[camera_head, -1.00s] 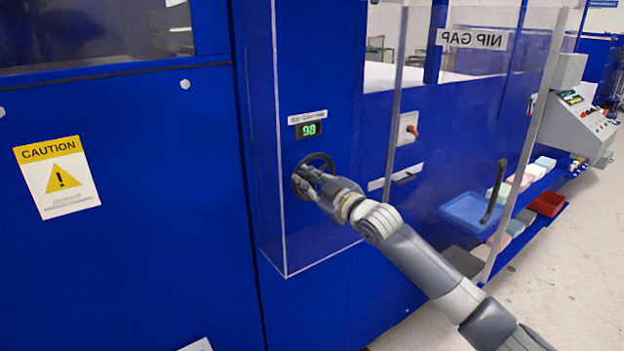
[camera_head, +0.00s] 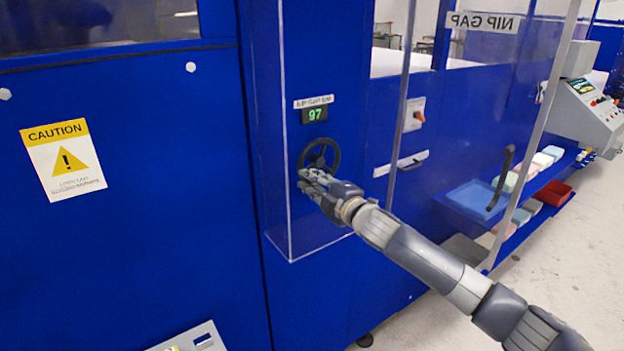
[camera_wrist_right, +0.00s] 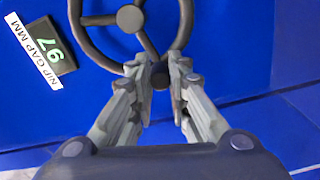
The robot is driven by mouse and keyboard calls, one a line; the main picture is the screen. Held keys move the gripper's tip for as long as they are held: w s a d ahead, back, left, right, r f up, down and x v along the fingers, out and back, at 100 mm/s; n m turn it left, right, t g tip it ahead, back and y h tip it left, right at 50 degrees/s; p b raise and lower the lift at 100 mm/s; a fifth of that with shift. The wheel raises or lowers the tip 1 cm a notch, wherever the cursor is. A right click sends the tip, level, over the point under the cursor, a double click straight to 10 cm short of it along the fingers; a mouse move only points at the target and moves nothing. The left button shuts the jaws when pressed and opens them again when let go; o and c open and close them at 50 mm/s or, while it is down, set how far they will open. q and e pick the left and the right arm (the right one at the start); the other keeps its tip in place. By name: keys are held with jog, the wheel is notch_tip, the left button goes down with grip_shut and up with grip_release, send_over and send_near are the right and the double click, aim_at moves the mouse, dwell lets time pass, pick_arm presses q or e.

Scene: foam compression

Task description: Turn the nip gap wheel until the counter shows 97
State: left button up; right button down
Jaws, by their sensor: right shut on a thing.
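The nip gap wheel (camera_head: 319,155) is a dark spoked handwheel on the blue machine front. The green counter (camera_head: 314,115) above it reads 97; the counter also shows in the right wrist view (camera_wrist_right: 53,49). My right gripper (camera_head: 309,178) is at the lower rim of the wheel. In the right wrist view, the fingers (camera_wrist_right: 160,72) are shut on the dark knob at the wheel's rim, and the wheel's hub and spokes (camera_wrist_right: 131,18) show beyond them. My left gripper is not in view.
A clear guard panel labelled NIP GAP (camera_head: 482,22) stands open to the right of the arm. A switch box (camera_head: 414,115) and a blue tray (camera_head: 476,198) are farther right. A caution sign (camera_head: 63,160) is on the left panel.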

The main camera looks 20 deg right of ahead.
jog(key=shift+f, duration=0.2)
dwell(0.4)
jog(key=c, duration=1.5)
grip_release()
jog(key=shift+d, duration=0.1)
jog(key=v, duration=1.2)
jog(key=shift+r, duration=0.1)
